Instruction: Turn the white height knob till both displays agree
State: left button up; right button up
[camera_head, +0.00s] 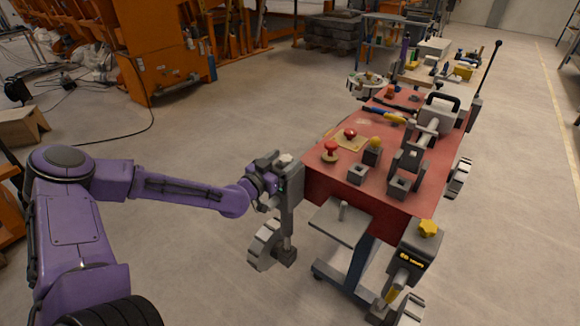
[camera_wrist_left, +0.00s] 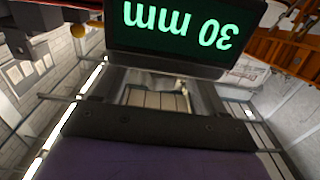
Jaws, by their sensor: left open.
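A grey post-like unit (camera_head: 291,200) with a foot wheel stands at the table's near left corner. A whitish knob (camera_head: 284,158) seems to sit on its top, partly hidden by my gripper. My left gripper (camera_head: 270,176) is open beside the upper part of this unit; I cannot tell whether it touches the knob. In the left wrist view a dark display (camera_wrist_left: 185,28) reads "30 mm" in green, upside down. A second dark unit (camera_head: 416,245) with a yellow knob (camera_head: 428,228) stands at the near right corner; its small yellow display (camera_head: 411,259) is unreadable. My right gripper is out of view.
A red-topped table (camera_head: 335,185) holds red buttons, grey blocks and tools. A grey plate (camera_head: 340,223) juts out at its near side. Orange machinery (camera_head: 165,70) stands behind left, with a cable on the floor.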

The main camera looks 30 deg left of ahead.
aim_at(288, 155)
pick_arm(q)
jog(key=shift+w+d+r, duration=0.1)
jog(key=shift+w, duration=0.7)
jog(key=shift+w+d+r, duration=0.1)
jog(key=shift+w, duration=0.7)
jog(key=c, duration=1)
jog(key=shift+n+y, duration=0.4)
jog(key=shift+a+n+y, duration=0.1)
jog(key=shift+n+y, duration=0.5)
jog(key=shift+y, duration=0.5)
jog(key=n+y, duration=0.1)
jog(key=y, duration=0.1)
jog(key=n+g+y, duration=0.1)
jog(key=n+y, duration=0.1)
jog(key=y, duration=0.1)
jog(key=shift+a+f, duration=0.1)
jog(key=shift+a, duration=0.1)
jog(key=shift+s+a+n+g+y+b, duration=0.1)
jog(key=shift+a+n+g+y+b, duration=0.1)
jog(key=shift+n+g+y, duration=0.7)
jog(key=shift+s+a+n+g+y+b, duration=0.15)
jog(key=shift+n+g+y, duration=0.45)
jog(key=shift+n+y, duration=0.6)
jog(key=shift+y, duration=0.4)
